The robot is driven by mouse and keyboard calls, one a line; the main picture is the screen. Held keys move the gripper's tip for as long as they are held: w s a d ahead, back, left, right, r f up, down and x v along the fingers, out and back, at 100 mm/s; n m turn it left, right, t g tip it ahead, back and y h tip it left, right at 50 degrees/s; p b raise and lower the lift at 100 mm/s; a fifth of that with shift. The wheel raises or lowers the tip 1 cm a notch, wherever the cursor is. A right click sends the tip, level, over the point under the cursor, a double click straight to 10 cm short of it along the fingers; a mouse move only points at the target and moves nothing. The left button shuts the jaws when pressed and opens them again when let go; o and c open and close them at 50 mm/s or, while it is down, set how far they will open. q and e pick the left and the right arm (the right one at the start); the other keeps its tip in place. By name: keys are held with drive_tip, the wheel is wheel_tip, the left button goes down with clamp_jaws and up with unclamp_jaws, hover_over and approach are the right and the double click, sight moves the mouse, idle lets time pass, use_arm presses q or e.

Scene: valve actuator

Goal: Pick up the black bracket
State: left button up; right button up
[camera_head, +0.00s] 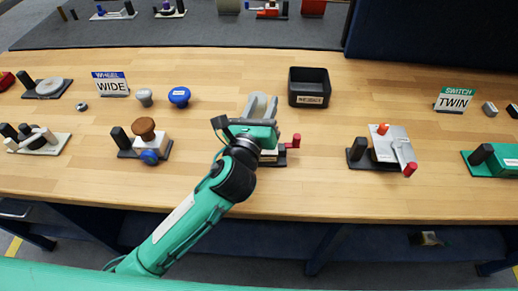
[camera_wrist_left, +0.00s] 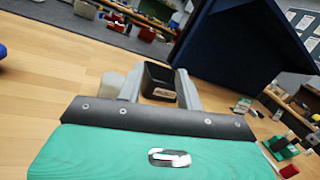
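My left gripper (camera_head: 263,98) is above the middle of the wooden table. In the left wrist view its two grey fingers (camera_wrist_left: 160,72) stand apart with nothing clearly held between them. A black open box (camera_head: 309,87) with a small label on its front sits to the right of the fingers in the head view. In the wrist view this box (camera_wrist_left: 159,80) shows beyond and between the fingers. I cannot make out a separate black bracket. A device with a red knob (camera_head: 296,140) is partly hidden under my left gripper. My right gripper is not in view.
A blue knob (camera_head: 179,96) and a grey knob (camera_head: 145,97) lie left of my gripper. A device with a brown knob (camera_head: 144,127) is nearer. A silver plate device (camera_head: 393,144) stands at right. Signs "WIDE" (camera_head: 111,84) and "TWIN" (camera_head: 454,100) stand farther back. A dark panel rises behind.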

use_arm(q)
drive_tip(key=s+a+f+y, duration=0.4)
drive_tip(key=s+a+y, duration=0.2)
drive_tip(key=s, duration=0.2)
drive_tip(key=f, duration=0.5)
drive_tip(key=w+f, duration=0.1)
drive_tip(key=f, duration=0.1)
drive_tip(key=shift+a+f, duration=0.1)
drive_tip(key=shift+f, duration=0.25)
drive_tip(key=shift+w+a, duration=0.2)
drive_tip(key=shift+w, duration=3.15)
clamp_jaws()
